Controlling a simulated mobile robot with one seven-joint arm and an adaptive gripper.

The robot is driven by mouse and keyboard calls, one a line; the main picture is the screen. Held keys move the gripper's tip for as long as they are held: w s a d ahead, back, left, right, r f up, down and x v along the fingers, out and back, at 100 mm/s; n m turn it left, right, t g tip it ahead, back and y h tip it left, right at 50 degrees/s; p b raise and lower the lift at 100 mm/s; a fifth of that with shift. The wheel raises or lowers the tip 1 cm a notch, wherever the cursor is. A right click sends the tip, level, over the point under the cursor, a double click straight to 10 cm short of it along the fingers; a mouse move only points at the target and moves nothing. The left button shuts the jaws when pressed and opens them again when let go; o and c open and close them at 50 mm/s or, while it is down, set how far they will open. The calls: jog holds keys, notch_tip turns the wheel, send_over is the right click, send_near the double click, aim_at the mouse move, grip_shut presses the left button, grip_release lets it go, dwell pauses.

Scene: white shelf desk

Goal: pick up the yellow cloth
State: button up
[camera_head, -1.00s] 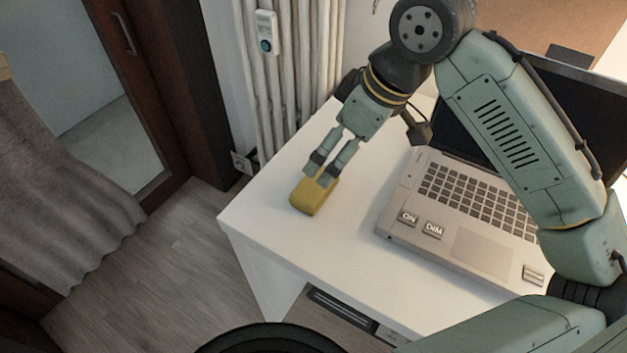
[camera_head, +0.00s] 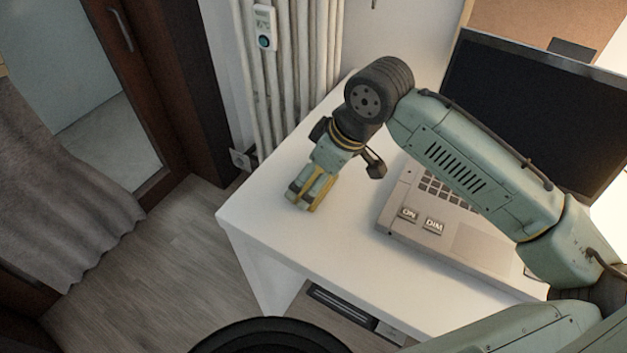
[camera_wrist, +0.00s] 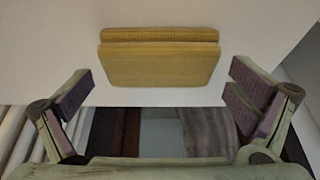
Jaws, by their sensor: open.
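The yellow cloth (camera_wrist: 160,62) is a folded block lying on the white desk top. In the wrist view it sits centred between and beyond my open fingers, with clear space on both sides. In the head view the cloth (camera_head: 321,188) is mostly hidden behind my gripper (camera_head: 305,200), which is low over the desk's left part with its fingers around the cloth. My gripper (camera_wrist: 160,100) is open in the wrist view, its dark finger pads apart. I cannot tell whether the fingers touch the desk.
A grey laptop-like device with keys (camera_head: 480,251) lies to the right on the white desk (camera_head: 285,240), with a dark monitor (camera_head: 545,110) behind it. A radiator (camera_head: 285,80) stands behind the desk's left edge. The front left desk corner is clear.

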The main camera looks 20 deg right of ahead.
jog(key=shift+c, duration=0.2)
jog(key=c, duration=0.9)
jog(key=shift+c, duration=0.2)
jog(key=shift+r, duration=0.6)
notch_tip(320, 180, up, 2)
jog(key=shift+r, duration=0.1)
jog(key=s+a+b, duration=0.1)
jog(key=s+a, duration=0.1)
jog(key=s, duration=0.1)
jog(key=s+a+b, duration=0.2)
jog(key=s+a, duration=0.1)
jog(key=s, duration=0.1)
jog(key=s+a+b, duration=0.1)
jog(key=s+a, duration=0.2)
jog(key=s, duration=0.1)
jog(key=shift+a+r+b, duration=0.25)
jog(key=shift+b, duration=0.1)
jog(key=shift+s+a+r+b, duration=0.5)
jog(key=shift+s+a+b, duration=0.25)
jog(key=shift+s+b, duration=0.1)
